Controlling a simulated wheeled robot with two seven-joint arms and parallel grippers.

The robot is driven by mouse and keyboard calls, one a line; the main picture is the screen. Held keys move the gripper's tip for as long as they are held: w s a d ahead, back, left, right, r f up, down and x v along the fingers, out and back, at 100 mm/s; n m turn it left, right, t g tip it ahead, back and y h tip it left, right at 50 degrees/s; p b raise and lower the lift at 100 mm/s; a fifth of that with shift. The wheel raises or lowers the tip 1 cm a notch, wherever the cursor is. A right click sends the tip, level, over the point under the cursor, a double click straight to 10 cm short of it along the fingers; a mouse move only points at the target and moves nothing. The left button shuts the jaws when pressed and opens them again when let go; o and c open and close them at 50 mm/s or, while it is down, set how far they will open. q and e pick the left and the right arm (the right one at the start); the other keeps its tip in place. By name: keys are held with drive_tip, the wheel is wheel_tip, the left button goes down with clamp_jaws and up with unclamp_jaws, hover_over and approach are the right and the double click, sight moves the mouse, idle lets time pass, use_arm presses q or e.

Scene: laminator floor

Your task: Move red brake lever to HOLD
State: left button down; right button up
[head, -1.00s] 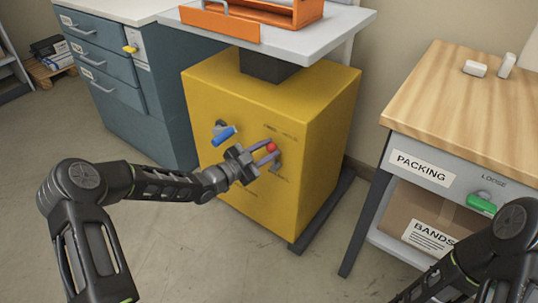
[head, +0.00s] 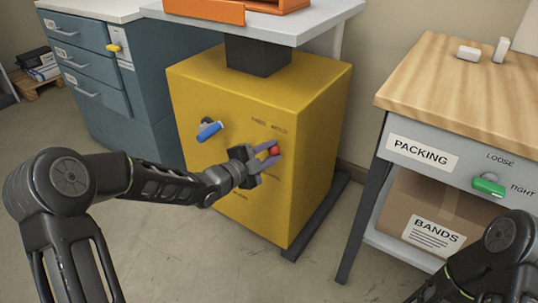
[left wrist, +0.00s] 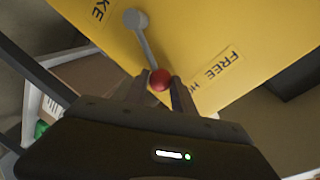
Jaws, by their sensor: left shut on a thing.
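The red brake lever is on the front of the yellow cabinet (head: 230,185). Its red ball knob (head: 275,150) sits between the fingers of my left gripper (head: 270,152), which is shut on it. In the left wrist view the red knob (left wrist: 160,80) is between the fingertips, and the lever's grey arm (left wrist: 146,45) runs from it to a round pivot on the yellow face. A label reading FREE (left wrist: 220,65) shows beside the lever there; the word near it is partly hidden. My right gripper is out of view; only part of the right arm shows at lower right.
A blue-handled lever (head: 208,131) is left of the red one on the same face. A wooden-topped bench (head: 440,90) with a green handle (head: 488,187) stands at right. Blue drawers (head: 85,80) stand at left. The floor in front is clear.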

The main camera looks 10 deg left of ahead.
use_arm(q)
drive_tip(key=shift+d, duration=0.1)
drive_tip(key=c, duration=1.1)
unclamp_jaws()
drive_tip(key=shift+o, duration=0.2)
drive_tip(key=p+v, duration=0.2)
drive_tip(key=v, duration=0.5)
drive_tip(key=shift+s, duration=0.35)
